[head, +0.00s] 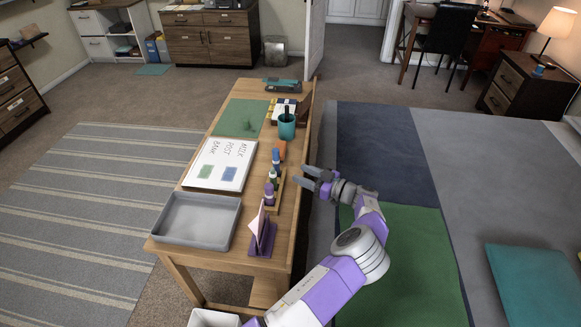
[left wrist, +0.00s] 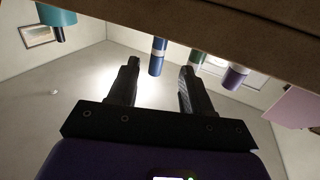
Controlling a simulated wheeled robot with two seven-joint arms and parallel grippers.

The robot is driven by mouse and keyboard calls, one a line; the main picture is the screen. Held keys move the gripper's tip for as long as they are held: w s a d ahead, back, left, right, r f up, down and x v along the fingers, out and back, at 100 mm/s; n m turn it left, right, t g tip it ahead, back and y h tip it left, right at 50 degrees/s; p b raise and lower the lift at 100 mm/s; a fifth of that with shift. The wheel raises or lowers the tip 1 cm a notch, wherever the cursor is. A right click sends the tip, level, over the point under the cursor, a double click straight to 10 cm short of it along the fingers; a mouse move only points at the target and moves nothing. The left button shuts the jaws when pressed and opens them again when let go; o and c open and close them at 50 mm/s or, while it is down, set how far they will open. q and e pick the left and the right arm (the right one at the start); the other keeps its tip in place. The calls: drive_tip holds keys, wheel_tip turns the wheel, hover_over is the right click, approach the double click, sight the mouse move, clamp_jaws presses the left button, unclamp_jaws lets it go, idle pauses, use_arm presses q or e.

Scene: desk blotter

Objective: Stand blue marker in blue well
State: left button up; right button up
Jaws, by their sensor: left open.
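A blue marker (head: 276,157) stands upright near the right edge of the desk, in line with a green marker (head: 272,174) and a purple marker (head: 268,191) beside a wooden strip (head: 280,188). My left gripper (head: 306,177) is open and empty, just off the desk's right edge, its fingers pointing toward the markers. In the left wrist view the blue marker (left wrist: 157,57) shows beyond and between the fingertips (left wrist: 158,70), not touched. The green marker (left wrist: 196,60) and the purple marker (left wrist: 236,76) are to its right. I cannot make out a blue well. My right gripper is out of view.
A teal cup (head: 286,128) and an orange item (head: 280,150) stand behind the markers. A purple letter holder (head: 264,238) with a card is in front. A lettered white board (head: 218,165) and a grey tray (head: 190,222) lie to the left.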

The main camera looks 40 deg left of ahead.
use_arm(q)
drive_tip(key=shift+w+d, duration=0.15)
drive_tip(key=shift+d, duration=1.35)
